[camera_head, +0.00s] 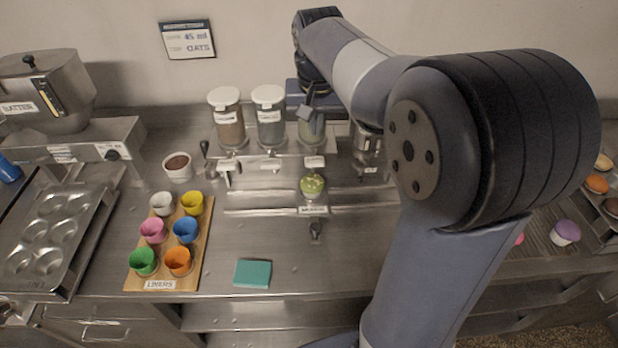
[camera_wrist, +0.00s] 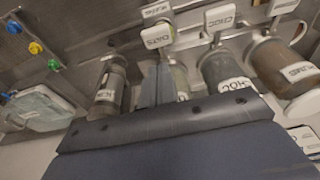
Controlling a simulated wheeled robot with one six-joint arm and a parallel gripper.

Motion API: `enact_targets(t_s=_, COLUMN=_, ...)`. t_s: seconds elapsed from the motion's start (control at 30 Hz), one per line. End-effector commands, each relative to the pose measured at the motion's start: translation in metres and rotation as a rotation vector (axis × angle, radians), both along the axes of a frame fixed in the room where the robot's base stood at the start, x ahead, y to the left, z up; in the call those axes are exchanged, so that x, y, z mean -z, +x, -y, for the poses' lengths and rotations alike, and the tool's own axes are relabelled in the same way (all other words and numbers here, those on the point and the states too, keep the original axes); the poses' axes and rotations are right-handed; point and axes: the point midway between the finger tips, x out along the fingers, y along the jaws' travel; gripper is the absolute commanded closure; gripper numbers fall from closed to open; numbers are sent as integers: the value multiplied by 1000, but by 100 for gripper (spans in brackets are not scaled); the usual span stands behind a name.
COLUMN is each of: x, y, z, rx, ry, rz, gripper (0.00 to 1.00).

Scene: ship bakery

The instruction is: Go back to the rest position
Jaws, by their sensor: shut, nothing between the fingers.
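My gripper (camera_head: 311,118) is shut and empty, high over the back of the counter, in front of the third topping dispenser. Its closed fingers (camera_wrist: 157,88) also show in the wrist view, amid the dispensers, with the dark gripper body across the bottom. My arm comes in from the right and bends down toward the back wall. A cupcake with a green, speckled top (camera_head: 313,184) sits on the middle stand below the dispensers, in front of and below the gripper. I cannot tell whether the fingers touch a dispenser.
White-lidded dispensers (camera_head: 228,120) stand in a row at the back. A liner board (camera_head: 189,228) with several coloured cups and a teal sponge (camera_head: 253,273) lie in front. A muffin tin (camera_head: 52,238) is at left, a purple-topped cupcake (camera_head: 566,232) at right.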

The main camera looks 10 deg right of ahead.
Motion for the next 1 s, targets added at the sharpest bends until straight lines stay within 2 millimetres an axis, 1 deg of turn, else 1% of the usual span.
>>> enact_targets(t_s=0.13, x=4, y=0, z=0, rx=0, ry=0, rz=-2, gripper=100)
enact_targets(t_s=0.23, x=12, y=0, z=0, rx=0, ry=-1, rz=-2, gripper=100)
enact_targets(t_s=0.5, x=46, y=0, z=0, rx=0, ry=0, rz=-2, gripper=100)
enact_targets(t_s=0.7, x=66, y=0, z=0, rx=0, ry=0, rz=-1, gripper=100)
enact_targets(t_s=0.83, x=71, y=0, z=0, rx=0, ry=0, rz=-1, gripper=100)
enact_targets(t_s=1.0, x=72, y=0, z=0, rx=0, ry=0, rz=0, gripper=100)
